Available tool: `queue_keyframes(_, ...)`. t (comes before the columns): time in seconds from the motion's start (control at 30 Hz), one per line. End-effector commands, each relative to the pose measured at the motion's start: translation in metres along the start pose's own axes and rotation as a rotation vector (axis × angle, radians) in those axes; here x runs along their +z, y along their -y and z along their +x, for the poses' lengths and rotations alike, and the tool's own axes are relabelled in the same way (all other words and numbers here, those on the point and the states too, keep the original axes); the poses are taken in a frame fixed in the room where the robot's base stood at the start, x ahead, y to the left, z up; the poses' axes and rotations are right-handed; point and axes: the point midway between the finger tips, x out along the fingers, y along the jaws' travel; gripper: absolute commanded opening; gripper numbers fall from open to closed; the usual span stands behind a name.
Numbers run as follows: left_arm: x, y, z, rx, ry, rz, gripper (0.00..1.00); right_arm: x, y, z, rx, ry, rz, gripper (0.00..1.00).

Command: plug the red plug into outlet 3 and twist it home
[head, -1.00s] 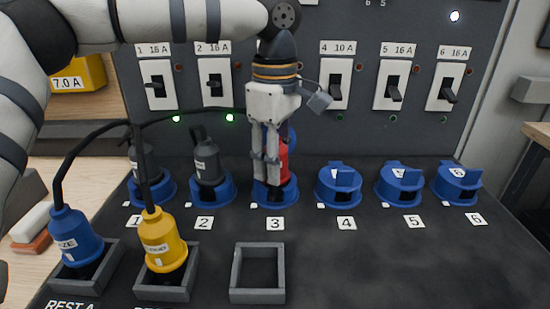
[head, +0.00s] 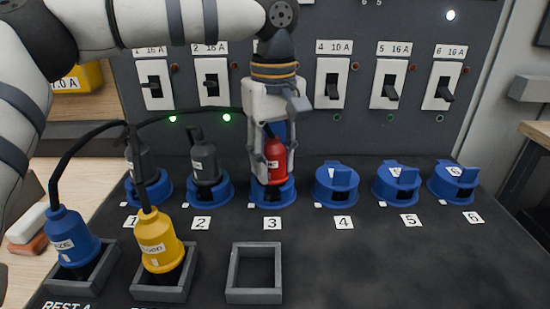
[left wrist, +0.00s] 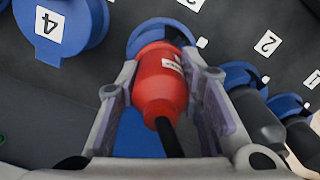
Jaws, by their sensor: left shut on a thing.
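The red plug (head: 275,160) stands upright at outlet 3 (head: 272,196), a blue socket with the label 3 in front of it. My left gripper (head: 268,165) comes down from above and is shut on the red plug. In the left wrist view the red plug (left wrist: 160,80) sits between the two fingers (left wrist: 160,95), its black cable running back toward the camera. Its nose meets the blue ring of outlet 3 (left wrist: 160,32); how deep it sits is hidden. My right gripper is not in view.
Grey plugs stand in outlets 1 (head: 148,188) and 2 (head: 210,188). Outlets 4 (head: 336,186), 5 (head: 396,184) and 6 (head: 452,184) have blue lids. A blue plug (head: 72,238) and a yellow plug (head: 158,242) stand in rests; the third rest (head: 254,292) is empty. Switches line the panel behind.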

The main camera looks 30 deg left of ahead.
Motion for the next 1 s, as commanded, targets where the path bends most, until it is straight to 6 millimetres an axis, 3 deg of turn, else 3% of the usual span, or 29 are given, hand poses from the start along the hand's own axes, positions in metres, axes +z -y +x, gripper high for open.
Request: queue_keyframes(1.0, -0.0023, 0.0011, 0.0014, -0.010, -0.003, 0.386, 0.00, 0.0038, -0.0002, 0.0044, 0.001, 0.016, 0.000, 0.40)
